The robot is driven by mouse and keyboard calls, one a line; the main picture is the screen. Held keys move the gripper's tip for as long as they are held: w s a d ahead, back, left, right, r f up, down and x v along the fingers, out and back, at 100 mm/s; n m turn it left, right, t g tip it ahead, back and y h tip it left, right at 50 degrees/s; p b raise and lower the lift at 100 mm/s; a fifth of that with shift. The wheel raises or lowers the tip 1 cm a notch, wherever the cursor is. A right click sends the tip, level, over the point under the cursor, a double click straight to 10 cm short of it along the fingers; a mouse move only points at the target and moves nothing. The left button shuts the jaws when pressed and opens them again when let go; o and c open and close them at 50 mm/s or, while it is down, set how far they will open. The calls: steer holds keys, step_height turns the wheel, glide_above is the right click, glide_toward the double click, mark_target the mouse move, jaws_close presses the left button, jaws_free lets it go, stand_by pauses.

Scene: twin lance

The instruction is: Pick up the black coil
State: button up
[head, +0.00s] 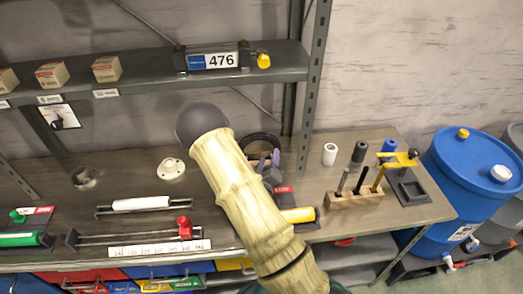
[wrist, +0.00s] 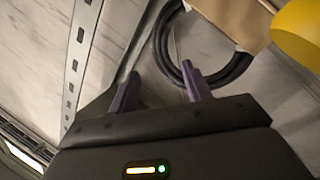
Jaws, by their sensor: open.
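The black coil (head: 262,134) lies at the back of the workbench, partly hidden by my arm and gripper in the head view. In the wrist view, the coil (wrist: 161,45) is a ring of several dark strands just beyond my fingertips. My gripper (head: 268,160) is in front of the coil in the head view. In the wrist view, the purple fingers of my gripper (wrist: 160,86) are apart with nothing between them. The right fingertip overlaps the lower edge of the coil in the picture; I cannot tell whether they touch.
A yellow object (wrist: 300,30) and a brown block (wrist: 235,22) are near the coil in the wrist view. A metal shelf post (head: 309,90) rises nearby. A wooden tool block (head: 355,199) and a white cylinder (head: 329,154) stand to the right.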

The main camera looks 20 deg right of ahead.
mark_target(271, 142)
steer(key=p+x, duration=0.1)
steer(key=x, duration=0.1)
steer(key=p+x, duration=0.1)
steer(key=x, duration=0.2)
steer(key=shift+w+a+r+p, duration=0.1)
steer(key=shift+w+r+p, duration=0.05)
steer(key=shift+w+p, duration=0.2)
steer(key=shift+w+d, duration=0.25)
steer(key=shift+w, duration=0.2)
steer(key=shift+w+d+p, duration=0.3)
steer(key=shift+w+p, duration=0.15)
steer(key=p+x, duration=0.1)
steer(key=x, duration=0.2)
steer(key=shift+w+r+p, duration=0.1)
steer(key=shift+w+p, duration=0.15)
steer(key=shift+p, duration=0.15)
steer(key=shift+w+d, duration=0.3)
steer(key=shift+a, duration=0.1)
steer(key=shift+a, duration=0.15)
